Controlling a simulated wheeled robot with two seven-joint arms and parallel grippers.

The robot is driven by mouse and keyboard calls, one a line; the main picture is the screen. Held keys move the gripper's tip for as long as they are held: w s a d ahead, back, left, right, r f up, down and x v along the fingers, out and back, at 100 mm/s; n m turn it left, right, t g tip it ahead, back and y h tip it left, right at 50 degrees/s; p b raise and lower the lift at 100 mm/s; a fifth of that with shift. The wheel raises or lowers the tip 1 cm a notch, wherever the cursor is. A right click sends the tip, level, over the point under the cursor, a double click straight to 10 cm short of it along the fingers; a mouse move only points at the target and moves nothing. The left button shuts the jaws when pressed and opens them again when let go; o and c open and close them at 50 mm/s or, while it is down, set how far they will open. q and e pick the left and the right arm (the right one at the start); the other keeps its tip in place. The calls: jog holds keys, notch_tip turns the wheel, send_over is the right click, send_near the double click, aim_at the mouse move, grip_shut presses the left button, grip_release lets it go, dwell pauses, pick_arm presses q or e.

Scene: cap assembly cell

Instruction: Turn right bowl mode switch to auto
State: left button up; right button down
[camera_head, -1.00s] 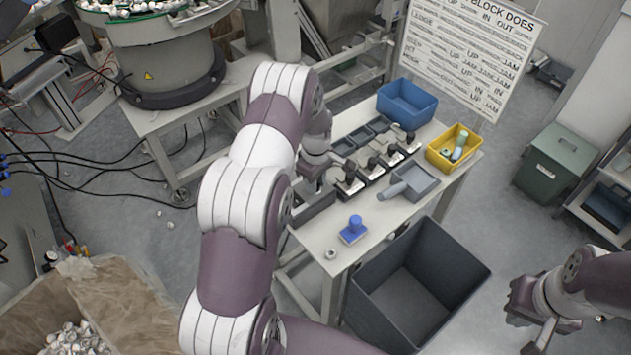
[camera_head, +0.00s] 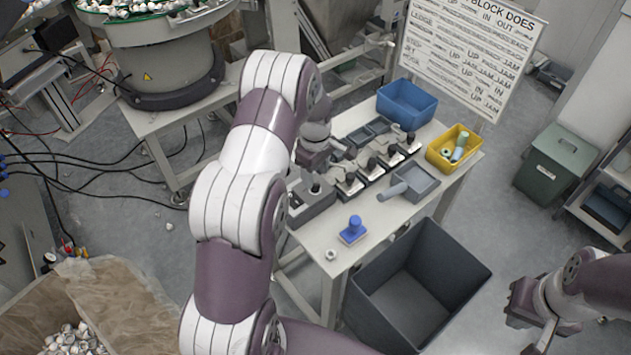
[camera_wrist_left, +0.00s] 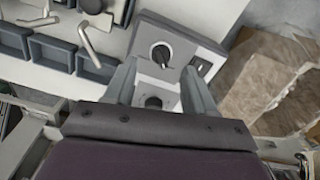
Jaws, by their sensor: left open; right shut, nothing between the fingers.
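A dark grey control box (camera_head: 312,207) with a black knob (camera_head: 315,188) stands at the near left end of the bench. In the left wrist view, a black rotary knob (camera_wrist_left: 161,55) with a white mark sits on a pale plate, and a second dark knob (camera_wrist_left: 153,102) is closer to the gripper body. Labels are unreadable, so I cannot tell which is the right bowl mode switch. My left gripper (camera_wrist_left: 160,80) is open, its fingers spread either side of the knobs, apparently holding nothing. My right gripper (camera_head: 538,335) is shut and empty, far right, away from the bench.
Several small stations with black knobs (camera_head: 372,163) line the bench beside the box. A blue bin (camera_head: 407,101), a yellow bin (camera_head: 441,160), a grey tray (camera_head: 424,186) and a blue-handled stamp (camera_head: 354,230) are also there. A large dark bin (camera_head: 465,262) stands below.

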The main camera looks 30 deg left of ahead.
aim_at(316, 184)
pick_arm(q)
notch_tip(316, 184, up, 9)
jog(key=b, duration=0.1)
jog(key=shift+f, duration=0.15)
jog(key=s+d+r+m, duration=0.1)
jog(key=s+d+m, duration=0.5)
jog(key=s+m, duration=0.2)
jog(key=s+d+r+m+t, duration=0.1)
jog(key=s+d+m, duration=0.5)
jog(key=s, duration=0.6)
jog(key=shift+m, duration=1.1)
jog(key=shift+r, duration=0.1)
